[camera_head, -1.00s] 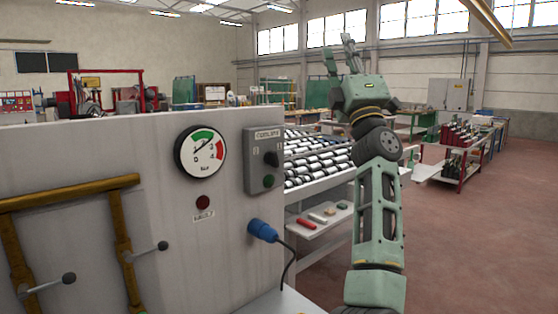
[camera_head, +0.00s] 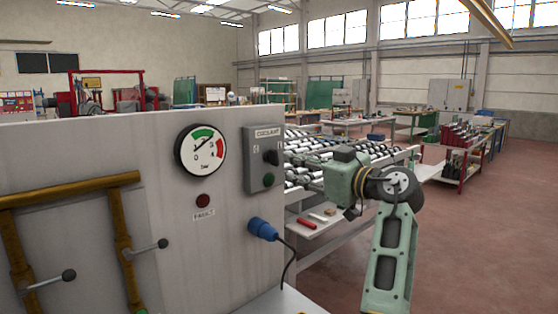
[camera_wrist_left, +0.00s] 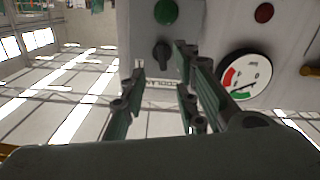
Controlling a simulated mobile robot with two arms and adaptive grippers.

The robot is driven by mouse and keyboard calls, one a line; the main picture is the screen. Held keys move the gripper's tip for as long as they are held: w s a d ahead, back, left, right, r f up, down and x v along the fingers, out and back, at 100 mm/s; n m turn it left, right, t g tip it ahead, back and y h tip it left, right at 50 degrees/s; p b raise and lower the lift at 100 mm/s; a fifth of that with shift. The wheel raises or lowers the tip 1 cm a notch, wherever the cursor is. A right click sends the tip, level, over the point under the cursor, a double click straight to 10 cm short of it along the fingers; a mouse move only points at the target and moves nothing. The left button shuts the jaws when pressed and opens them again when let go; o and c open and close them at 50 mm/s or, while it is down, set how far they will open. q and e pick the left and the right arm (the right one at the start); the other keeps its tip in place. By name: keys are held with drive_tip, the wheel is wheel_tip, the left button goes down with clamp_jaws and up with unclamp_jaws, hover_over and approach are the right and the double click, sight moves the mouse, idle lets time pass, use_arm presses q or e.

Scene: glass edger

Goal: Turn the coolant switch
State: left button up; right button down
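The coolant switch is a dark knob (camera_head: 271,157) on a grey box (camera_head: 257,175) labelled COOLANT, on the right end of the machine's panel. A green button (camera_head: 268,180) sits below it. My left gripper (camera_head: 345,180) is right of the box and apart from it; its fingers are mostly hidden in the head view. In the left wrist view the panel appears upside down, with the knob (camera_wrist_left: 162,55) beyond my left gripper's spread fingers (camera_wrist_left: 158,85). The gripper is open and empty. The knob's handle looks roughly vertical there. My right gripper is not in view.
Left of the box are a round gauge (camera_head: 201,151) and a red fault lamp (camera_head: 203,200). A blue plug (camera_head: 262,229) with a black cable sticks out below the box. Yellow pipes (camera_head: 70,190) with levers are at the left. A roller table (camera_head: 310,165) stands behind.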

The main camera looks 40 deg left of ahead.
sight(277, 158)
use_arm(q)
drive_tip(key=a+p, duration=0.2)
drive_tip(key=a, duration=0.5)
drive_tip(key=shift+w+p, duration=0.15)
drive_tip(key=shift+p, duration=0.15)
drive_tip(key=shift+w+a, duration=0.1)
drive_tip(key=shift+a, duration=0.25)
clamp_jaws()
